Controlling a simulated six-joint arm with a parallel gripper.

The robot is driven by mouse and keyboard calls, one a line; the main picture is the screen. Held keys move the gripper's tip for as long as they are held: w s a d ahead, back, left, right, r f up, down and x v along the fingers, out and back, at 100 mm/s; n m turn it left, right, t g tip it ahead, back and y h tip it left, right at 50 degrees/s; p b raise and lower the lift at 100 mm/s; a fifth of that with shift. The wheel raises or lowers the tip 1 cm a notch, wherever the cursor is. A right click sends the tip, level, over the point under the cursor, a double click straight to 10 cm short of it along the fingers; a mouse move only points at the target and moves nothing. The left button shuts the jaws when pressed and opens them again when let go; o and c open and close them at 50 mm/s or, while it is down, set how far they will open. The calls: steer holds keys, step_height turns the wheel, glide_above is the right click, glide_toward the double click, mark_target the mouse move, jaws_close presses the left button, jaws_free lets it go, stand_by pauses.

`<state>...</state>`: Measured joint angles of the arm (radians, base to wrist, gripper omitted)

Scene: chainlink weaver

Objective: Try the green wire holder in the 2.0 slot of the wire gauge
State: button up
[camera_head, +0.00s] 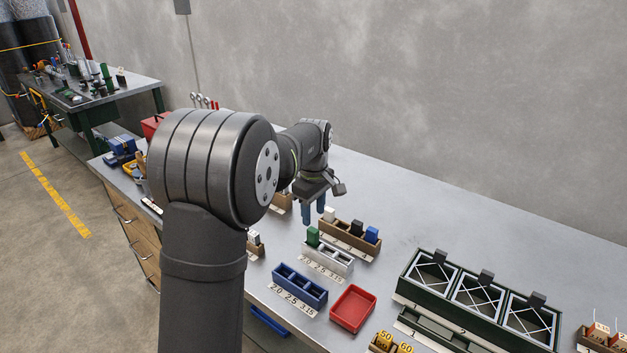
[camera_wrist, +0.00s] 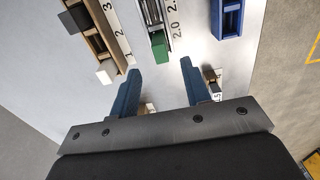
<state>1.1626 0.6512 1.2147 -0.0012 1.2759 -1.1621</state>
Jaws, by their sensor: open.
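The green wire holder (camera_head: 313,237) stands upright in the end slot marked 2.0 of a pale grey three-slot block (camera_head: 341,262), labelled 2.0, 2.5 and 3.15. It also shows in the wrist view (camera_wrist: 158,47). A blue three-slot block (camera_head: 300,287) in front has the same labels. I cannot tell which block is the wire gauge. My gripper (camera_head: 313,212) is open and empty, pointing down above and behind the green holder. In the wrist view its fingertips (camera_wrist: 159,68) are apart, with the green holder just beyond the gap between them.
A wooden rack (camera_head: 343,243) with white, black and blue holders stands close behind the grey block. An empty red tray (camera_head: 353,308) is in front right. A dark green three-bay frame (camera_head: 440,282) stands to the right. The bench top behind the rack is clear.

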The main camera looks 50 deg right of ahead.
mark_target(313, 230)
step_height(313, 230, up, 11)
steer(key=shift+f, duration=0.1)
stand_by(0.4)
step_height(313, 230, down, 16)
steer(key=shift+r, duration=0.1)
stand_by(0.6)
steer(key=shift+f, duration=0.6)
step_height(313, 230, up, 7)
steer(key=shift+r, duration=0.1)
steer(key=w+a+f, duration=0.1)
steer(key=w+a, duration=0.4)
steer(key=w, duration=0.3)
steer(key=w+a+f, duration=0.1)
steer(key=w+a, duration=0.4)
steer(key=w, duration=0.3)
steer(key=w+a+f, duration=0.4)
steer(key=a+f, duration=0.1)
steer(key=a, duration=0.5)
steer(key=w+a+f, duration=0.3)
steer(key=a+f, duration=0.2)
steer(key=a, duration=0.5)
steer(key=w+a+f, duration=0.4)
steer(key=a+f, duration=0.1)
steer(key=a, duration=0.5)
steer(key=shift+w+a, duration=0.3)
steer(key=shift+w, duration=0.05)
